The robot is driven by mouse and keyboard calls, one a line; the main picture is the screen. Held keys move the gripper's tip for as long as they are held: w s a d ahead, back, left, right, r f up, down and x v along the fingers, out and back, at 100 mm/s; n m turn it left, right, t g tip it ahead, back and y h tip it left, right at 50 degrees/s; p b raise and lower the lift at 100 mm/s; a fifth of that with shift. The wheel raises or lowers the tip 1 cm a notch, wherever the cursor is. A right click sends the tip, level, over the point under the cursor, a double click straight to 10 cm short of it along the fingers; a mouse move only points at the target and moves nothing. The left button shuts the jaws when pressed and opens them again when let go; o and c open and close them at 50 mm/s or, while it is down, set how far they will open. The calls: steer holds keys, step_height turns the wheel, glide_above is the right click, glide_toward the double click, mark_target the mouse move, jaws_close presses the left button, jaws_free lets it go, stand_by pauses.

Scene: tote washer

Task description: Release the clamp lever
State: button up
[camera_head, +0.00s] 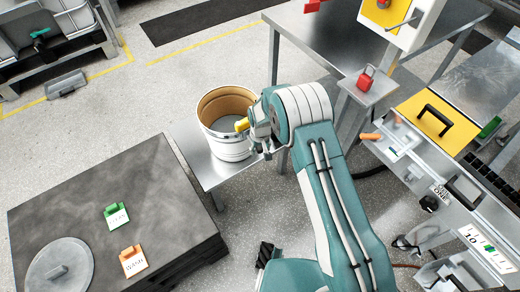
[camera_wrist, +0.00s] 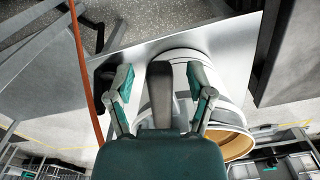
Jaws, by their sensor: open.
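A white drum (camera_head: 229,143) with an open top and a brown inside stands on a low metal table. In the wrist view the drum (camera_wrist: 182,72) lies beyond my right finger. My gripper (camera_wrist: 160,88) is open, with one green-padded finger on each side of a dark grey upright bar (camera_wrist: 160,92). This bar may be the clamp lever; I cannot tell whether the fingers touch it. A yellow piece (camera_head: 242,124) shows at my wrist, in front of the drum.
The metal table (camera_head: 196,158) has a bare strip left of the drum. A dark stack (camera_head: 160,205) with a round lid (camera_head: 58,268) and tags stands at lower left. An orange cable (camera_wrist: 82,70) runs left of the fingers.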

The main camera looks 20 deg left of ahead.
steer(key=shift+f, duration=0.15)
jaws_close()
steer(key=shift+m, duration=0.3)
steer(key=shift+w+a+m, duration=0.1)
steer(key=shift+a+m, duration=0.8)
steer(key=shift+m, duration=1.5)
steer(key=shift+a+m, duration=0.9)
steer(key=shift+m, duration=1.5)
steer(key=shift+w+a+m, duration=0.1)
steer(key=shift+a+m, duration=0.8)
steer(key=shift+m, duration=1.5)
